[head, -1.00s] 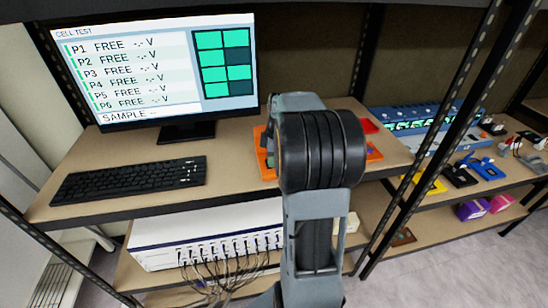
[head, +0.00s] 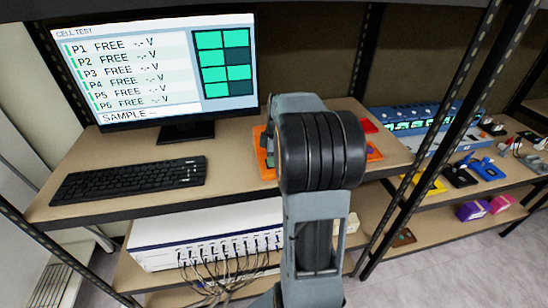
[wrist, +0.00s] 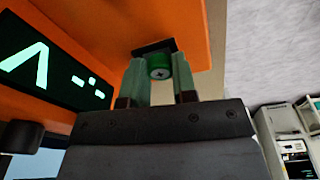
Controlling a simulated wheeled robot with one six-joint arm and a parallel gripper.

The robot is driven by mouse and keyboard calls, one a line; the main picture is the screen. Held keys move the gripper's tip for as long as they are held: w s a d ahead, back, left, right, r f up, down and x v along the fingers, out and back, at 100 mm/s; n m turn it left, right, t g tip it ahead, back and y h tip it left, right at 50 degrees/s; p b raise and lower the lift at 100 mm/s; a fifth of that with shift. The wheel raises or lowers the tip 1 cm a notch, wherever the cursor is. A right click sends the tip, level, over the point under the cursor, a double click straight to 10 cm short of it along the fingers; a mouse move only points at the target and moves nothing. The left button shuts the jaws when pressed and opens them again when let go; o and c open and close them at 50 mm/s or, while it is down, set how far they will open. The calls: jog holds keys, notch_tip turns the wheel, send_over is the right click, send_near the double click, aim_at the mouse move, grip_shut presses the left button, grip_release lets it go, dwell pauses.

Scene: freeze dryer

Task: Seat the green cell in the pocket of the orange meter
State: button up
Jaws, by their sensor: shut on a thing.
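In the wrist view, my gripper (wrist: 158,82) is shut on the green cell (wrist: 160,67), whose round end with a plus mark faces the camera. The cell is right at the black square pocket (wrist: 154,47) of the orange meter (wrist: 110,22). I cannot tell how far the cell is inside it. The meter's dark display (wrist: 50,70) shows a V and dashes. In the head view, parts of the orange meter (head: 264,160) show on both sides of my arm, on the upper shelf. My arm hides the gripper and cell there.
The monitor (head: 150,65) shows P1 to P6 as FREE and an empty SAMPLE line. A black keyboard (head: 130,180) lies on the left of the shelf. A red item (head: 368,126) lies behind the meter at right. A shelf post (head: 430,140) stands to the right.

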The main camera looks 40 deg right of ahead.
jog(key=shift+s+a+f, duration=0.1)
jog(key=shift+s+f, duration=0.15)
jog(key=shift+f, duration=0.4)
jog(key=o, duration=1)
jog(key=shift+w, duration=0.15)
jog(key=shift+r, duration=0.4)
notch_tip(320, 180, up, 14)
jog(key=d, duration=0.1)
jog(key=shift+s+d+r, duration=0.15)
jog(key=shift+s+d, duration=0.2)
